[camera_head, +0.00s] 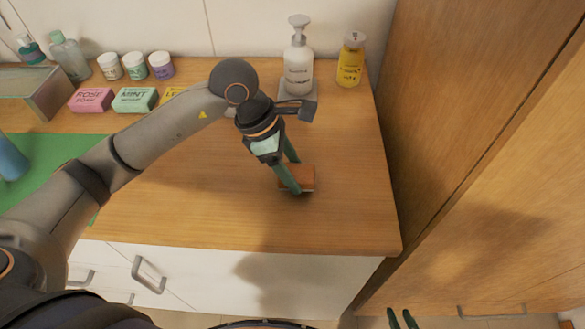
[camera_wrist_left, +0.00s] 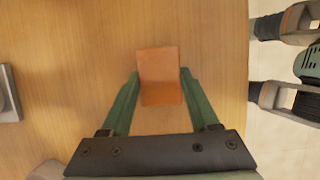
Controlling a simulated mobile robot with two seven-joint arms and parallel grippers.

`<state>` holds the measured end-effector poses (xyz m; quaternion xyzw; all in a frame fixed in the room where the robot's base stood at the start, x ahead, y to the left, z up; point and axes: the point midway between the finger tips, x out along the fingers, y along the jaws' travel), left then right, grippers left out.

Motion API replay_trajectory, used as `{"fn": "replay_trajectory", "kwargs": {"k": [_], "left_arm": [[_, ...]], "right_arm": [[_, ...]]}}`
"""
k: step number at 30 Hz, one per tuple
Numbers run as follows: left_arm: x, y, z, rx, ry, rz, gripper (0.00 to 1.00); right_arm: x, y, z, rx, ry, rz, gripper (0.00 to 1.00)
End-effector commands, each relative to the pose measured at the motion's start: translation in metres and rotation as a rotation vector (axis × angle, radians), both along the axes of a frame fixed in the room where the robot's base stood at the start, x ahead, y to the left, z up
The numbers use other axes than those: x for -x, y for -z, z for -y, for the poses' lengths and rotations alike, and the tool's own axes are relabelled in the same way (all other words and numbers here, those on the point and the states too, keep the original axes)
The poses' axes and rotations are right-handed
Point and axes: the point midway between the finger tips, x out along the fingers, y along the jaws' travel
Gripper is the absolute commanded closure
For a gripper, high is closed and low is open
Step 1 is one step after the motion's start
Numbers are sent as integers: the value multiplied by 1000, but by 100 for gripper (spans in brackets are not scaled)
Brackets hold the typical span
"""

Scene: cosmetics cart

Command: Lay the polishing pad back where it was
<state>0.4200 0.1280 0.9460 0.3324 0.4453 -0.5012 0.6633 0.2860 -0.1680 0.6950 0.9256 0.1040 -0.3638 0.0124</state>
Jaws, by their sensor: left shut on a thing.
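The polishing pad (camera_head: 303,177) is a small orange-brown block with a paler lower layer. My left gripper (camera_head: 291,178) reaches down from above and is shut on it. In the left wrist view the pad (camera_wrist_left: 160,72) sits between the two green fingertips (camera_wrist_left: 160,84), with wood behind it. The pad is at or just above the wooden counter (camera_head: 220,200), near its right front part; I cannot tell whether it touches. My right gripper (camera_head: 402,318) shows only its two green fingertips at the bottom edge, apart with nothing between them.
A white pump bottle (camera_head: 298,70) stands on a grey tray behind the pad, with a yellow bottle (camera_head: 350,60) to its right. Soap boxes (camera_head: 135,99), small jars (camera_head: 135,65) and a green mat (camera_head: 55,160) are on the left. A wooden cabinet (camera_head: 450,90) borders the counter's right side. Counter around the pad is clear.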

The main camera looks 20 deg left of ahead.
Motion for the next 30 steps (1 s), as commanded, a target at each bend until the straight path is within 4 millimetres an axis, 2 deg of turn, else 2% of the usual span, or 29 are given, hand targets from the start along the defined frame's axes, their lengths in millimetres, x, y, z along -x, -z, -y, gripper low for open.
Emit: {"fn": "replay_trajectory", "kwargs": {"k": [3, 14, 15, 22, 30], "left_arm": [[0, 7, 0, 0, -1, 1, 91], [0, 12, 0, 0, -1, 2, 91], [0, 11, 0, 0, -1, 2, 36], [0, 10, 0, 0, -1, 2, 10], [0, 9, 0, 0, -1, 2, 9]], "right_arm": [[-1, -3, 0, 0, 0, 1, 68], [-1, 3, 0, -1, -1, 2, 68], [-1, 2, 0, -1, -1, 2, 68], [-1, 1, -1, -1, -1, 3, 68], [-1, 0, -1, -1, -1, 3, 68]]}}
